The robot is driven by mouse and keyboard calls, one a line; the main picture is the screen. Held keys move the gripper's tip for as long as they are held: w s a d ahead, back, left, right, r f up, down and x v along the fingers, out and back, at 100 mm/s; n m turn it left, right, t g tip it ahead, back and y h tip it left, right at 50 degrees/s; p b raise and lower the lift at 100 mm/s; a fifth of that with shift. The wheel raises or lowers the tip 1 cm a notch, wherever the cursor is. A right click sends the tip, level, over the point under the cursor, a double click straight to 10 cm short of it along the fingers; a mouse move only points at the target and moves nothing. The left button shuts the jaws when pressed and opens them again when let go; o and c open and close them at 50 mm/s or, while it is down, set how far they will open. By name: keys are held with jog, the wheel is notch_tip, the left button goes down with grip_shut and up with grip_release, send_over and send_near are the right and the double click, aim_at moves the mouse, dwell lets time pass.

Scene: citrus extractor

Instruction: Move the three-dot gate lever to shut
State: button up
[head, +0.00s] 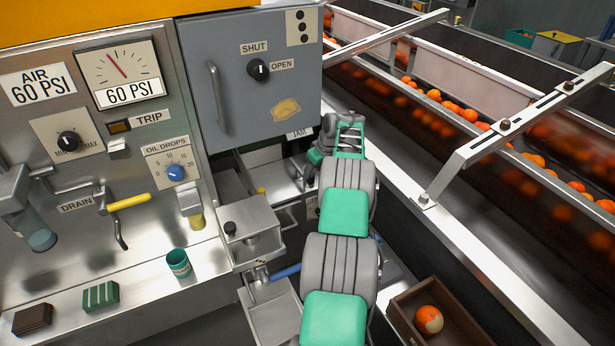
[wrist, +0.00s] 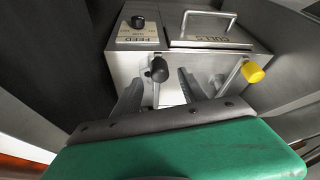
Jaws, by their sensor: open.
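A plate with three black dots (head: 302,27) is at the upper right of the grey cabinet door in the head view. Below it a black knob (head: 258,69) sits between SHUT and OPEN labels. In the wrist view a lever with a black ball end (wrist: 159,70) stands between the fingers of my open gripper (wrist: 160,93), with no clear contact. A lever with a yellow end (wrist: 252,72) is to its right. I see no dot mark by either lever, so I cannot tell which is the three-dot one. In the head view my arm hides most of the gripper area.
The wrist view shows a metal box with a FEED knob (wrist: 138,22) and a bar handle (wrist: 209,18) behind the levers. In the head view a fruit conveyor (head: 450,110) runs along the right. A blue-handled lever (head: 285,272) and a brown crate (head: 398,312) flank my arm.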

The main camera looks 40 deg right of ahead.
jog(key=x, duration=0.4)
jog(key=shift+f+b, duration=0.25)
jog(key=shift+b, duration=0.05)
jog(key=shift+w, duration=0.1)
jog(key=shift+c, duration=0.4)
grip_shut()
dwell(0.6)
